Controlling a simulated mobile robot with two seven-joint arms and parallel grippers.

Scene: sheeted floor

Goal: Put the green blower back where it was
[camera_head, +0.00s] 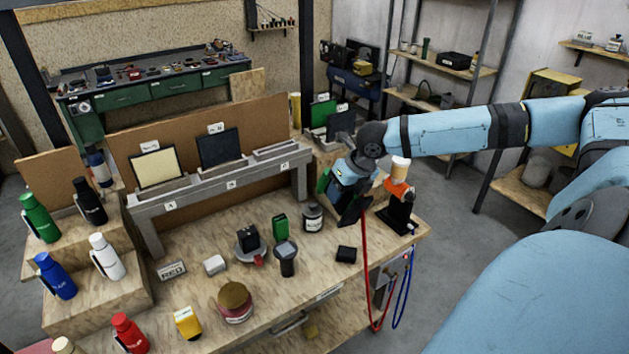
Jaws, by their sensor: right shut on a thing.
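My right gripper (350,208) reaches in from the right, over the right end of the workbench (330,270). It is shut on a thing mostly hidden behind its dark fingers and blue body. A green part (322,180) shows at the gripper's left side. I take it for the green blower, but its outline and any contact with the bench are not clear. A black stand (399,213) with an orange part and a white top is just right of the gripper. My left gripper is not in view.
A red cord (368,280) hangs from near the gripper past the bench's right edge, beside a blue cord (402,295). A raised grey shelf (230,180) is behind.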

